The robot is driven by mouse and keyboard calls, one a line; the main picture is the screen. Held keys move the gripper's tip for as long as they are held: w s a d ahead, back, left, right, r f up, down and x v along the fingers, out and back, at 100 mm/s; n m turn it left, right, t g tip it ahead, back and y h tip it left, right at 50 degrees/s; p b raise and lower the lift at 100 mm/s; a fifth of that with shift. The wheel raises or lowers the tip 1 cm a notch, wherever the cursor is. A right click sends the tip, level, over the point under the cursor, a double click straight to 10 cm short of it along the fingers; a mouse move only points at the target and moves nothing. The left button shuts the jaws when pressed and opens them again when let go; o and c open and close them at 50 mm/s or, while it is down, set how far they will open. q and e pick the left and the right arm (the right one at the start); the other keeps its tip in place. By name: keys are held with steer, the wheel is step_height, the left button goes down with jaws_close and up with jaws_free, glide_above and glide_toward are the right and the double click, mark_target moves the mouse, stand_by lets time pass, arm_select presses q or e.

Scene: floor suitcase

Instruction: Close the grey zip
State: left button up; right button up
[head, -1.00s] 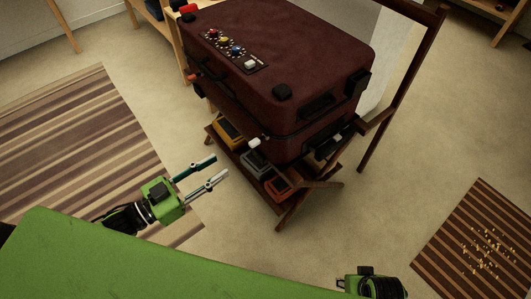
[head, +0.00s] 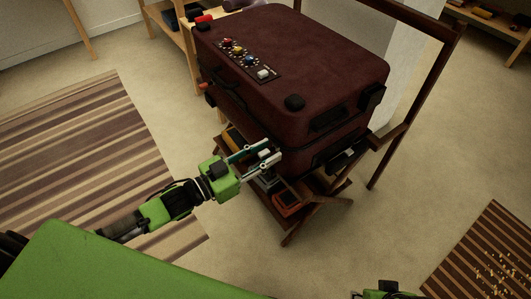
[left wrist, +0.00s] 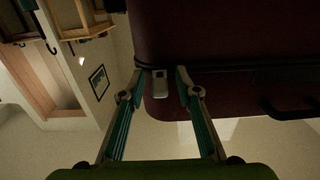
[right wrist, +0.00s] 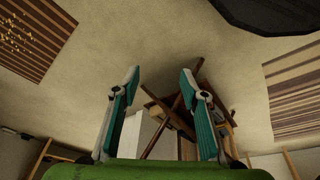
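The dark red suitcase (head: 300,60) lies shut-lidded on a wooden rack, with a dark zip seam around its side. The grey zip pull (left wrist: 159,84) hangs at the seam in the left wrist view, between my left fingertips (left wrist: 160,80). The fingers stand apart on both sides of it, with a gap showing. In the head view my left gripper (head: 272,154) is at the suitcase's near corner and largely hides the pull. My right gripper (right wrist: 160,85) is open and empty; only part of it shows at the head view's bottom edge (head: 385,290).
A panel with coloured knobs (head: 248,60) is on the lid. An orange box (head: 286,203) and other boxes sit on the rack's lower shelf. The rack's wooden frame (head: 410,100) rises at right.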

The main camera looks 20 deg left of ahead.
mark_target(249, 114)
arm_select(q)
jaws_close()
steer(key=shift+w+a, duration=0.25)
steer(key=shift+w, duration=0.05)
steer(key=w+a, duration=0.2)
steer(key=w+a+b, duration=0.1)
steer(key=w+a, duration=0.1)
steer(key=a, duration=0.1)
steer(key=w+a+b, duration=0.1)
steer(key=w+a, duration=0.1)
steer(key=shift+a+f, duration=0.2)
steer(key=shift+a, duration=0.05)
steer(key=w+a, duration=0.1)
steer(key=w+a+b, duration=0.1)
steer(key=a, duration=0.1)
steer(key=shift+w+r, duration=0.15)
steer(key=shift+a+r, duration=0.1)
steer(key=shift+a, duration=0.15)
arm_select(e)
steer(key=v, duration=0.4)
steer(key=shift+s+d+r, duration=0.15)
arm_select(q)
steer(key=shift+w, duration=0.1)
steer(key=shift+c, duration=0.5)
jaws_free()
steer(key=shift+o, duration=0.5)
